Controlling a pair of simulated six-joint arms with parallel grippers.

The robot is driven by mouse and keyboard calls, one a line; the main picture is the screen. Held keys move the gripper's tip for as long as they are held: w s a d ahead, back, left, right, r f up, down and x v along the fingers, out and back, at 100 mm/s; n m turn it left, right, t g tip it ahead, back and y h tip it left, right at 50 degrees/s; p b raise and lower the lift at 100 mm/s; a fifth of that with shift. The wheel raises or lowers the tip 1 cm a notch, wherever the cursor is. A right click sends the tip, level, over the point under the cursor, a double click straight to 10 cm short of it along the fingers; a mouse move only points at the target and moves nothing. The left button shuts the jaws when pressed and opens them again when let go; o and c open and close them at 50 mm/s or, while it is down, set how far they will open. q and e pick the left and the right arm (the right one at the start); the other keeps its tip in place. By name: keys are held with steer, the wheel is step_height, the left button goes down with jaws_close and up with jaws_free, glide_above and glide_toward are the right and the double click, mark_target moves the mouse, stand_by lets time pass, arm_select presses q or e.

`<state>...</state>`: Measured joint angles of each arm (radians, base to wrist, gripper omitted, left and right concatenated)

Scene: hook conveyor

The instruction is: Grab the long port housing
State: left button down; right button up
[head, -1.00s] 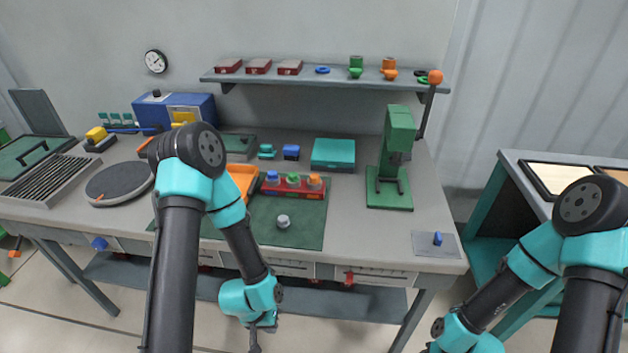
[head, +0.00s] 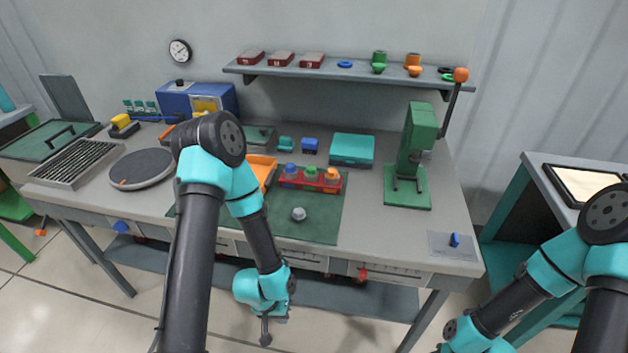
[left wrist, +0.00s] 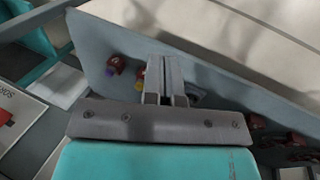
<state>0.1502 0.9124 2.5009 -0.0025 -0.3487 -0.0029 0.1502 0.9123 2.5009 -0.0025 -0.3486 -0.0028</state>
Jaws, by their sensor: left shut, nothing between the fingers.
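I cannot tell for sure which thing is the long port housing. A small teal block (head: 285,143) and a small blue block (head: 309,145) sit at the back middle of the bench. A red holder (head: 326,185) with blue, green and orange pieces stands on the green mat (head: 320,228). A grey round knob-like piece (head: 299,214) lies on the mat in front of it. My left gripper (head: 266,338) hangs in front of the bench, below its top, away from these things. In the left wrist view its fingers (left wrist: 167,98) are together and empty. My right gripper is out of view.
A green press (head: 408,160) and a teal box (head: 352,149) stand on the bench (head: 390,235). A wall shelf (head: 300,71) holds red boxes and coloured parts. A lower shelf (head: 385,298) runs under the bench. Small red parts (left wrist: 116,65) show in the left wrist view.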

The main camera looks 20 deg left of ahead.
arm_select(q)
steer(key=c, duration=1.9)
jaws_free()
steer(key=o, duration=1.9)
